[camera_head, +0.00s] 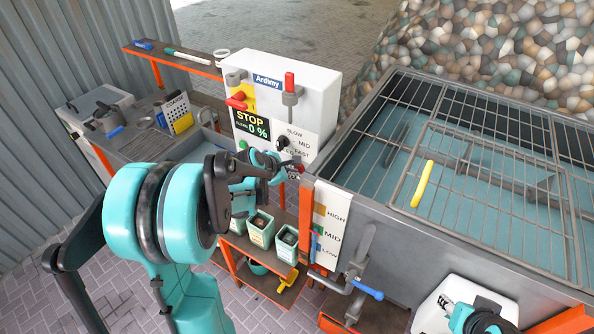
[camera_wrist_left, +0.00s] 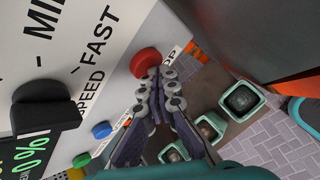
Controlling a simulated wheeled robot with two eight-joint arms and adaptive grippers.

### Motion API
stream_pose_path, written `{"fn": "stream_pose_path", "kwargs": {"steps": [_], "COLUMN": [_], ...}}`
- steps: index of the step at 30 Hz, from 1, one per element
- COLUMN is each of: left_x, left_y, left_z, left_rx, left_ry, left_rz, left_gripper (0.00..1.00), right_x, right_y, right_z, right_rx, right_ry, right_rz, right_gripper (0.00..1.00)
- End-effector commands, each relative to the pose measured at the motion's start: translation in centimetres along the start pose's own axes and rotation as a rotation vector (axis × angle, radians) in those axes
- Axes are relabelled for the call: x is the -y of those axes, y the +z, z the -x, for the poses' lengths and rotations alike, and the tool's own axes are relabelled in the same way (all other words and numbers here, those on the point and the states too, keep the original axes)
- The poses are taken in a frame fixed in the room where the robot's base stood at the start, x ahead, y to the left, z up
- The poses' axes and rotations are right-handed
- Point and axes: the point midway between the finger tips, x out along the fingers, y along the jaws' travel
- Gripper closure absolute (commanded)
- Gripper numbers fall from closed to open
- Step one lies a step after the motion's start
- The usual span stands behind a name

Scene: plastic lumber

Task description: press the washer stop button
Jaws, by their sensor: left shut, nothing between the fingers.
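The red round stop button (camera_wrist_left: 146,62) is on the white washer control box (camera_head: 312,80). The partly hidden letters "OP" show beside it in the left wrist view. My left gripper (camera_wrist_left: 160,76) is shut and empty, its fingertips at the button's lower right edge in that view. I cannot tell whether they touch it. In the head view the left gripper (camera_head: 292,168) is at the lower right of the box and largely covers the button. The box's display (camera_head: 252,126) reads "STOP" and "0 %". Part of my right arm (camera_head: 478,318) shows at the bottom right; its finger state is unclear.
A black speed knob (camera_wrist_left: 45,108), a blue button (camera_wrist_left: 102,130) and a green button (camera_wrist_left: 81,160) are on the same panel. A metal tank with a wire grate (camera_head: 470,150) stands to the right. Several green containers (camera_head: 261,229) sit on a shelf below.

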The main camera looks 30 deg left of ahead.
Motion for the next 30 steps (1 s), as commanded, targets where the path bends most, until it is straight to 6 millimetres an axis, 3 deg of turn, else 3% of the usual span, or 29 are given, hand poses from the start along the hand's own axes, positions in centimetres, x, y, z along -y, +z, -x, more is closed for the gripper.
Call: {"fn": "stream_pose_path", "kwargs": {"steps": [30], "left_x": [0.9], "left_y": [-0.8], "left_z": [1.2], "left_rx": [0.000], "left_ry": [0.000], "left_rz": [0.000], "left_gripper": [1.00], "right_x": [0.0], "right_y": [0.1], "right_z": [-0.1], "right_rx": [0.000], "right_ry": [0.000], "right_rz": [0.000], "right_gripper": [0.60]}}
